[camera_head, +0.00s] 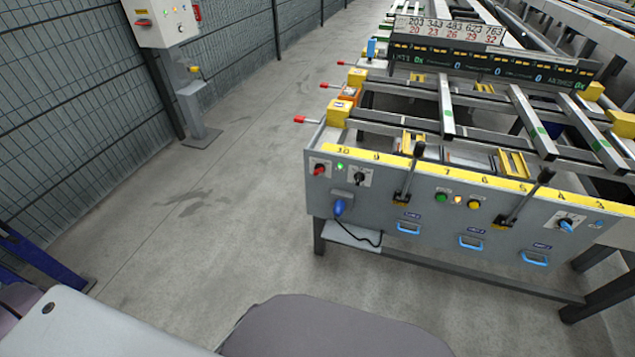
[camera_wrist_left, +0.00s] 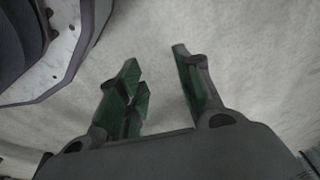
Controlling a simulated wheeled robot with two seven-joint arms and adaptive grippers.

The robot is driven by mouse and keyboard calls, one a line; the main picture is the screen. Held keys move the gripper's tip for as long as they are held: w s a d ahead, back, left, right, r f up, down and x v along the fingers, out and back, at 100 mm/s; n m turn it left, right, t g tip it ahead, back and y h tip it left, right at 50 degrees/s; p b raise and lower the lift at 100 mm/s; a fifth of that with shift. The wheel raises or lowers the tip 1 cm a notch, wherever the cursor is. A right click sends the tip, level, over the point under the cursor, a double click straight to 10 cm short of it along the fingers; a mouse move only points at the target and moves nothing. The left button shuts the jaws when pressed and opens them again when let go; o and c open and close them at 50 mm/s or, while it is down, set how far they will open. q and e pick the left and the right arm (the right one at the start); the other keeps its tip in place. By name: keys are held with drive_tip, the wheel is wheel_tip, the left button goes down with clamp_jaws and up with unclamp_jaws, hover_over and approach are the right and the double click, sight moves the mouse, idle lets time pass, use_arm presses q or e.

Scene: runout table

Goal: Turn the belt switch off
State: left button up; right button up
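The runout table's front panel (camera_head: 420,210) carries several controls, and their labels are too small to read, so I cannot tell which is the belt switch. At its left end are a red knob (camera_head: 319,170), a lit green lamp (camera_head: 340,166) and a black rotary switch (camera_head: 360,179). A blue-handled rotary switch (camera_head: 567,225) sits at its right end. My left gripper (camera_wrist_left: 157,60) is open and empty above bare floor in the left wrist view, with no control near it. It does not show in the head view. My right gripper is in neither view.
Two black levers (camera_head: 409,172) (camera_head: 523,198) stick up from the panel. A blue plug (camera_head: 338,207) with a cable hangs at its left. Red-tipped handles (camera_head: 305,119) jut from the table's left side. A control box (camera_head: 161,22) stands by the mesh fence. The floor before the panel is clear.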

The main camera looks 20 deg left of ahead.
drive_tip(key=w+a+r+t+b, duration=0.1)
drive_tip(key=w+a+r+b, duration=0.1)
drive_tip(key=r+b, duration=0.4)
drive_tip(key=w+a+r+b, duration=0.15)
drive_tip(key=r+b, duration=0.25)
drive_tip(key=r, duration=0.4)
use_arm(q)
drive_tip(key=w+d+r+m+t+b, duration=0.1)
drive_tip(key=w+r+m+t, duration=0.2)
drive_tip(key=w+r+t, duration=0.4)
drive_tip(key=w+d+r+m+t+b, duration=0.1)
drive_tip(key=w+r+m+t, duration=0.3)
drive_tip(key=w+r, duration=1.8)
drive_tip(key=shift+w+d+r+t+h, duration=0.2)
drive_tip(key=shift+d+r+t+h, duration=0.1)
drive_tip(key=shift+r+t, duration=2.4)
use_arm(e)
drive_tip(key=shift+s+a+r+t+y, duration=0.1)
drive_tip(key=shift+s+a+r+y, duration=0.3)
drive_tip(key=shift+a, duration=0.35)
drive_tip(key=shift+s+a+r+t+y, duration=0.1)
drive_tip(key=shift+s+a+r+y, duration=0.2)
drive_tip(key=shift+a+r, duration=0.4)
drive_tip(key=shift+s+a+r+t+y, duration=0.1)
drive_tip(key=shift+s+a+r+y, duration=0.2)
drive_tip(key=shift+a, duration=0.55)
